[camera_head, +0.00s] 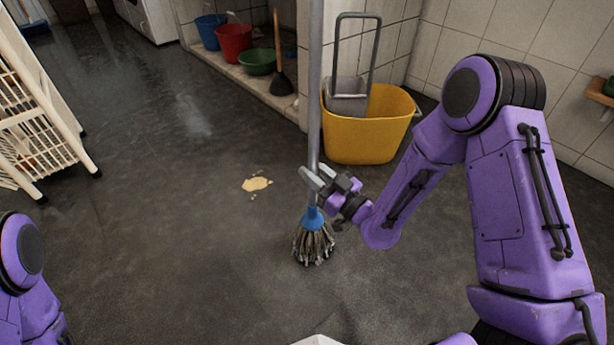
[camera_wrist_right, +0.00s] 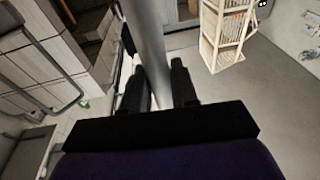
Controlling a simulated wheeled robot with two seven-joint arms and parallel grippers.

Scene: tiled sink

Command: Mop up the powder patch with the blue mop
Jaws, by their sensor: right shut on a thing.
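The mop stands nearly upright, with a long grey handle (camera_head: 315,90), a blue socket (camera_head: 312,219) and a grey-brown strand head (camera_head: 313,245) low over or on the dark floor; contact is unclear. My right gripper (camera_head: 320,180) is shut on the handle just above the blue socket. In the right wrist view the handle (camera_wrist_right: 148,50) runs between the two fingers of my right gripper (camera_wrist_right: 158,85). The pale yellow powder patch (camera_head: 257,184) lies on the floor left of the mop and farther from me, apart from the mop head. My left gripper is out of view.
A yellow mop bucket (camera_head: 365,135) with a grey wringer stands behind the mop, to its right. Blue, red (camera_head: 234,42) and green basins and a plunger (camera_head: 280,80) stand by the back wall. A white rack (camera_head: 35,110) stands at left. Floor around the powder is clear.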

